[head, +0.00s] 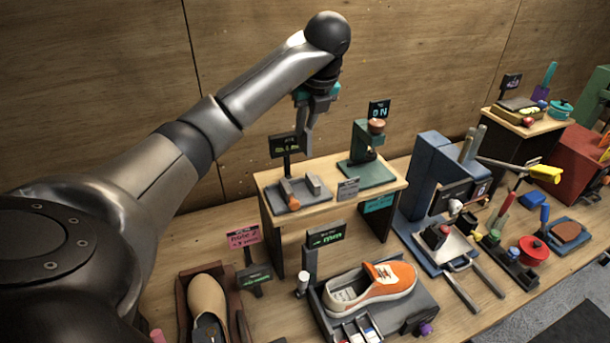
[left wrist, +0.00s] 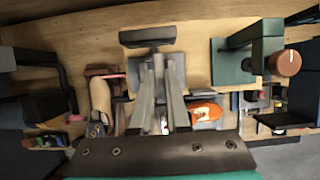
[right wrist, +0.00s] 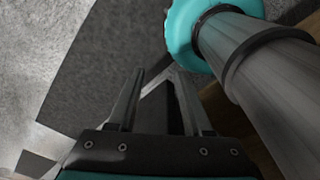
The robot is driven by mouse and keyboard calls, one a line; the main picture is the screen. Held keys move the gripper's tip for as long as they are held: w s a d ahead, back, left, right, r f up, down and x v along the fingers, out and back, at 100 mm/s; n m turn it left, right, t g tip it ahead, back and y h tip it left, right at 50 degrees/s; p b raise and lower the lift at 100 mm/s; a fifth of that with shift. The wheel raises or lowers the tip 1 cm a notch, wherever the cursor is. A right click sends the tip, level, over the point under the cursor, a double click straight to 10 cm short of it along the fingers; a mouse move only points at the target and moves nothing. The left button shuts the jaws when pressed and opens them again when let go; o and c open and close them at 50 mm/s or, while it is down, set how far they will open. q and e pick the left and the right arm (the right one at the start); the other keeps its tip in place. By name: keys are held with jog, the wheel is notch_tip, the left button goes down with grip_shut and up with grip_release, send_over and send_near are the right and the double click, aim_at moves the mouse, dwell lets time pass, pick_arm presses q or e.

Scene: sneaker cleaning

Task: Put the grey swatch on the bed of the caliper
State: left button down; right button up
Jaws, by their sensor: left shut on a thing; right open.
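The device I take for the caliper (head: 310,202) sits at the left of the small wooden riser, with a grey bed, an orange block, a grey upright block and a dark display (head: 284,144). My left gripper (head: 306,150) points down above this bed, clear of it. In the left wrist view its fingers (left wrist: 159,60) are close together over the grey bed (left wrist: 177,70). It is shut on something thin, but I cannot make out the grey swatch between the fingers. My right gripper (right wrist: 158,76) is open and empty in the right wrist view, away from the table things.
A green press (head: 366,172) with a brown knob stands right of the caliper on the riser (head: 333,205). An orange shoe (head: 372,288) lies on a dark stand in front; a tan shoe (head: 207,302) is in a box at left. A blue machine (head: 428,170) stands farther right.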

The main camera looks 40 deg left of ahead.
pick_arm(q)
notch_tip(320, 180, down, 12)
jog(key=shift+r+p, duration=0.1)
jog(key=shift+p, duration=0.85)
jog(key=shift+f, duration=0.2)
jog(key=c, duration=1.4)
grip_release()
jog(key=shift+f, duration=0.1)
jog(key=o, duration=0.5)
